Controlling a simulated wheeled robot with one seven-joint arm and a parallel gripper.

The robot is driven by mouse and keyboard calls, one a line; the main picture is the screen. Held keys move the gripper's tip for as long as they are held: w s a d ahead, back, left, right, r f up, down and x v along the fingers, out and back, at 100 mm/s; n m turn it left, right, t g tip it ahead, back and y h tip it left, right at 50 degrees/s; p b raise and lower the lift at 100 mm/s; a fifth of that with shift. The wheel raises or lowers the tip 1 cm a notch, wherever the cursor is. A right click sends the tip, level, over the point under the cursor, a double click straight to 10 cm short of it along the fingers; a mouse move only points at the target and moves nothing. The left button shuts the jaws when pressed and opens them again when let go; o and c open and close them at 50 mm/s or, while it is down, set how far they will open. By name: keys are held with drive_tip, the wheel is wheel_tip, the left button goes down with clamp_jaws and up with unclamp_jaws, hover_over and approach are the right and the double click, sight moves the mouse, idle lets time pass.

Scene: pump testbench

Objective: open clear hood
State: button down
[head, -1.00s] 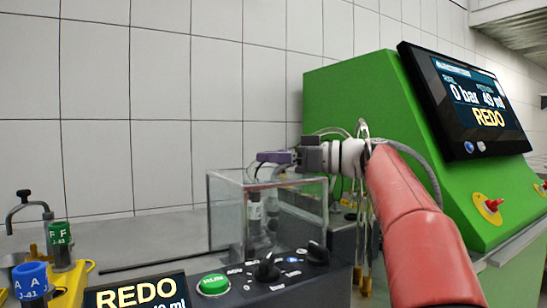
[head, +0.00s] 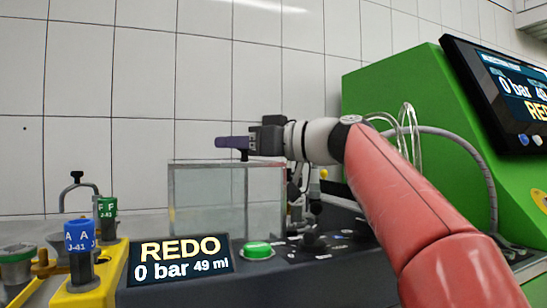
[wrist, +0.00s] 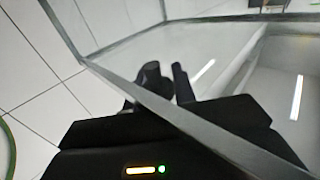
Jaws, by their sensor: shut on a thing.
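The clear hood (head: 228,200) is a see-through box with thin pale edges, on the dark bench unit left of the fittings in the head view. My gripper (head: 232,143) is at its top edge, its purple fingers pointing left and shut on a small dark handle (head: 245,156) there. In the wrist view the hood's edge (wrist: 185,118) runs diagonally past my gripper (wrist: 167,82), and its clear panes fill the upper right. The fingers partly hide the handle.
The dark fittings (head: 312,192) stand uncovered right of the hood. A REDO display (head: 180,260), a green button (head: 257,250) and a black knob (head: 312,238) are in front. Blue (head: 80,236) and green (head: 107,207) caps stand left. The green machine (head: 385,95) is right.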

drive_tip(key=a, duration=0.1)
drive_tip(key=s+a, duration=0.1)
drive_tip(key=a, duration=0.2)
drive_tip(key=shift+s+a+b, duration=0.25)
drive_tip(key=shift+a+b, duration=0.05)
drive_tip(key=c, duration=1.1)
unclamp_jaws()
drive_tip(key=shift+c, duration=0.2)
drive_tip(key=shift+b+v, duration=0.9)
drive_tip(key=shift+v, duration=3)
